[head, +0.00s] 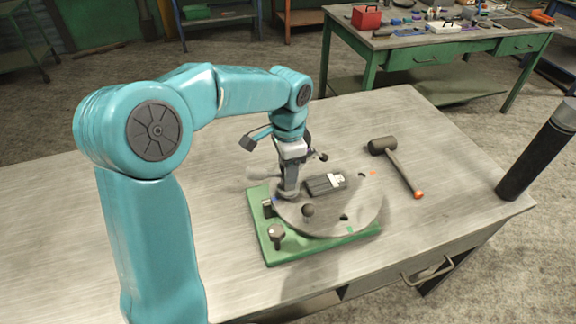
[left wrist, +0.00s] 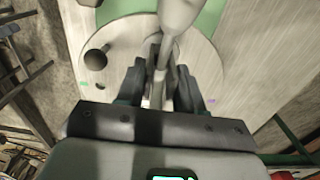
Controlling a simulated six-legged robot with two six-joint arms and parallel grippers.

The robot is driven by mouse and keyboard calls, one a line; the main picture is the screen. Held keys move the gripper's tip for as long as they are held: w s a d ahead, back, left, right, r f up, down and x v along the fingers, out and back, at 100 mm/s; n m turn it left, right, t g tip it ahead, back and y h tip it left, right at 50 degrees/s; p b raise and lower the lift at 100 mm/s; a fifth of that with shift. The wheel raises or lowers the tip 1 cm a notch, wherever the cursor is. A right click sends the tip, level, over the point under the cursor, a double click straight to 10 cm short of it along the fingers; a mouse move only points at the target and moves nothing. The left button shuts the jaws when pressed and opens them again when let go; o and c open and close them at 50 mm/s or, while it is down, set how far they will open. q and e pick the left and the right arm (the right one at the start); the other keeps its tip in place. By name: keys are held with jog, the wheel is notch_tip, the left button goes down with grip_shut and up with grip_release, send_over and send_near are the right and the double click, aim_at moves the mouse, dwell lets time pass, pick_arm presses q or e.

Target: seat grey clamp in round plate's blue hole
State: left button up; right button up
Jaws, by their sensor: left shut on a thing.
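The round plate (head: 335,219) is grey and lies on a green base (head: 275,252) on the workbench. A blue mark (head: 274,200) shows at its left edge, beside my left gripper's grip. My left gripper (head: 291,166) points down over the plate's left part. It is shut on the grey clamp (head: 288,188), whose lower end is at or just above the plate; I cannot tell if it touches. In the left wrist view, the fingers (left wrist: 160,85) close on the grey clamp, and the plate (left wrist: 125,42) lies below. The blue hole itself is hidden. My right gripper is not in view.
A dark block with a white label (head: 325,184) and a black knob (head: 308,211) are on the plate. A bolt (head: 277,233) stands on the base's front left. A mallet (head: 397,165) lies right of the plate. The bench (head: 440,150) is clear around it.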

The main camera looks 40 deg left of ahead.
pick_arm(q)
jog(key=shift+f+b, duration=0.45)
jog(key=shift+f, duration=0.2)
jog(key=shift+f+b, duration=0.45)
jog(key=shift+f, duration=0.15)
jog(key=shift+r, duration=0.1)
jog(key=o, duration=0.8)
jog(key=shift+r+p, duration=3.3)
jog(key=shift+r, duration=0.5)
